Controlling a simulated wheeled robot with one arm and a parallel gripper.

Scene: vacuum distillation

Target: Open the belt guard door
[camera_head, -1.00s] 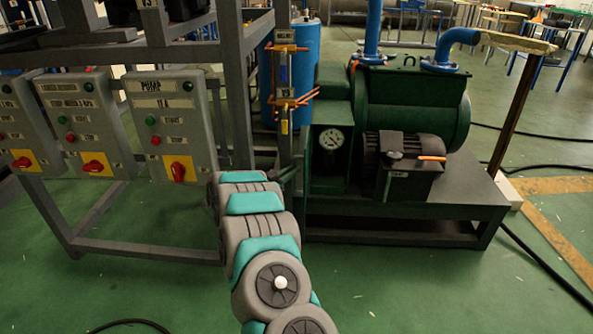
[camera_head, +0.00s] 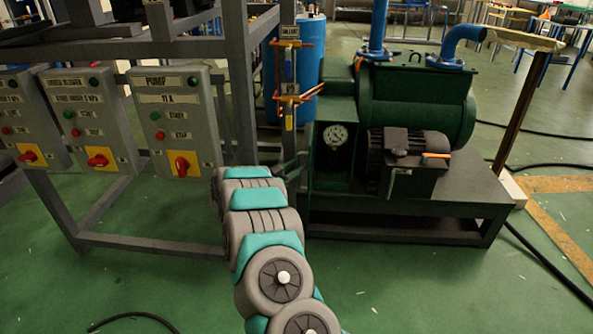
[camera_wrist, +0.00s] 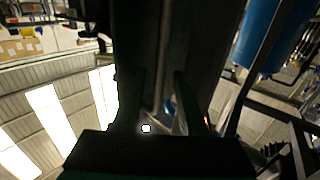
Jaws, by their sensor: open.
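The belt guard is most likely the upright dark green housing (camera_head: 333,165) at the left end of the green pump, with a round white gauge (camera_head: 335,135) on its front. I see no clear gap at a door edge, so it looks closed. My gripper (camera_head: 292,170) is at the housing's left side, small and partly hidden behind my arm. In the wrist view my gripper (camera_wrist: 157,88) is open, its two dark fingers apart, with a dark surface close in front. I cannot tell whether the fingers touch the door or a handle.
Grey switch boxes (camera_head: 175,120) hang on a metal frame (camera_head: 238,80) to the left. A pipe with orange-handled valves (camera_head: 288,95) rises beside the housing. A black motor (camera_head: 405,150) sits on the pump base (camera_head: 400,228). Green floor (camera_head: 430,290) in front is clear.

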